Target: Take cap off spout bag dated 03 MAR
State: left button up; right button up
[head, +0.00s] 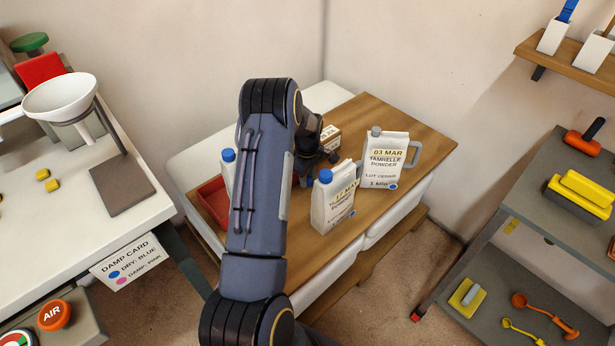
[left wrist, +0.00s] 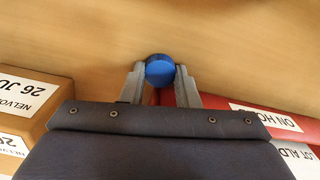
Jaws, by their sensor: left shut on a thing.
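The spout bag dated 03 MAR (head: 385,170) stands upright toward the right end of the wooden tabletop (head: 425,115), label facing me. Its spout (head: 376,131) at the top left shows grey, with no blue cap on it. My left gripper (left wrist: 160,75) is shut on a blue cap (left wrist: 159,69), seen between its fingertips over bare wood in the left wrist view. My right gripper is not in view.
A third blue-capped bag (head: 228,162) is partly hidden near a red tray (head: 211,200). A labelled cardboard box (head: 331,136) stands behind my arm. The back right tabletop is clear.

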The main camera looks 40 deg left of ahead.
pick_arm(q)
jog(key=o, duration=1.1)
jog(key=shift+f, duration=0.15)
